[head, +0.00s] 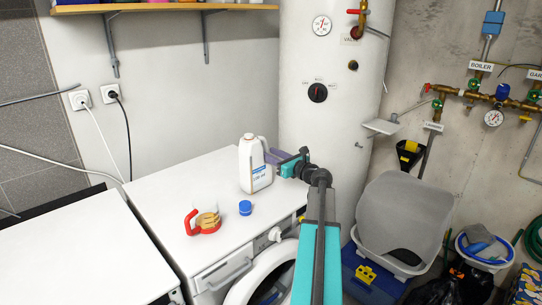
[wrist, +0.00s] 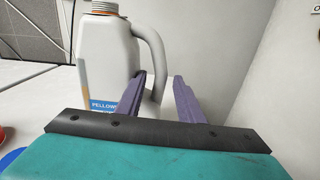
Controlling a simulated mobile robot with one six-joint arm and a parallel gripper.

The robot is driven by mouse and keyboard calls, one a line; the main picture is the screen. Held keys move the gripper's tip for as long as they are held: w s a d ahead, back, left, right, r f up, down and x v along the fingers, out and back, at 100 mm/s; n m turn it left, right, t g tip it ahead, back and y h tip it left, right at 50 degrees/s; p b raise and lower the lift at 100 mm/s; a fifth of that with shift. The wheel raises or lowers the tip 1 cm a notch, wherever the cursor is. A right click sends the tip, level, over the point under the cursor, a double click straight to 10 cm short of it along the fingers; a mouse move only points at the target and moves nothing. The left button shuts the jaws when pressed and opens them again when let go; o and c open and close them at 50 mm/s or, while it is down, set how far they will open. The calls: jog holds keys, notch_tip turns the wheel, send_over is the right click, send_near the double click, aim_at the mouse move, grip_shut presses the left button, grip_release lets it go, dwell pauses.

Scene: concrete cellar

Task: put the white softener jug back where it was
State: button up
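The white softener jug (head: 252,168) stands upright on the white washing machine top (head: 165,190), with its mouth uncapped and a blue-and-white label low on its side. In the wrist view the jug (wrist: 105,55) fills the upper left, with its handle on the right. My gripper (head: 270,153) is at the handle side of the jug. In the wrist view its purple fingers (wrist: 159,77) are apart, and the lower part of the handle shows between them. A gap shows beside the right finger; I cannot tell whether the left finger touches the jug.
The white boiler (head: 325,110) rises close behind. A wooden shelf (head: 165,8) hangs above. A second white top (head: 75,255) at left is clear.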

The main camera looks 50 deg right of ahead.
jog(key=shift+r, duration=0.1)
jog(key=s+b, duration=0.1)
jog(key=s, duration=1.1)
jog(key=shift+a+b, duration=0.3)
jog(key=shift+a, duration=0.15)
